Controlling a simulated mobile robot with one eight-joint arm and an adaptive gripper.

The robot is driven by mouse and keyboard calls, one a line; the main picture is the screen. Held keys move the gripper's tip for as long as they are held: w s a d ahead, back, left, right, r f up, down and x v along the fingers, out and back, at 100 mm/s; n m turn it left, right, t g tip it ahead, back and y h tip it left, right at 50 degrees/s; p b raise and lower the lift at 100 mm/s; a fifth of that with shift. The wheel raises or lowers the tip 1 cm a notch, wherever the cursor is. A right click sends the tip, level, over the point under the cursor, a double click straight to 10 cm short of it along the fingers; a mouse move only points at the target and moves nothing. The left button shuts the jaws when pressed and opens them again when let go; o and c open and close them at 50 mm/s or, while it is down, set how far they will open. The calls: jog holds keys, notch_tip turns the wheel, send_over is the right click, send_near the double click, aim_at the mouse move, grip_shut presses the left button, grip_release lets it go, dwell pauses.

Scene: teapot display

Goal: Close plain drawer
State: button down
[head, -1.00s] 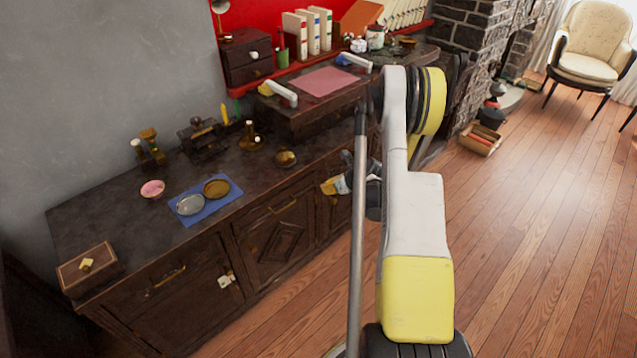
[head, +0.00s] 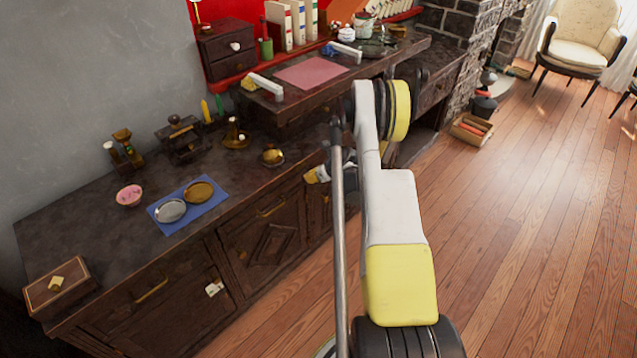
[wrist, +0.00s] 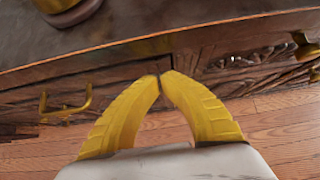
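My gripper (head: 314,177) is in front of the dark cabinet (head: 60,215), close to its front edge, and mostly hidden behind my arm in the head view. In the wrist view its two yellow fingers (wrist: 162,76) meet at the tips with nothing visible between them. A plain front with a brass handle (wrist: 66,106) is left of the fingers there, and a carved front (wrist: 245,60) is right of them. Neither handle is held. Whether the plain front stands out from the cabinet is unclear, and contact between fingertips and wood cannot be told.
The cabinet top holds a wooden box (head: 60,287), a pink bowl (head: 130,195), a blue mat (head: 167,228) with two dishes, and a brass bowl (head: 273,157). A raised desk part has a pink sheet (head: 311,73). The wooden floor (head: 530,230) at right is mostly clear.

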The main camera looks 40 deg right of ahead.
jog(key=shift+w, duration=0.6)
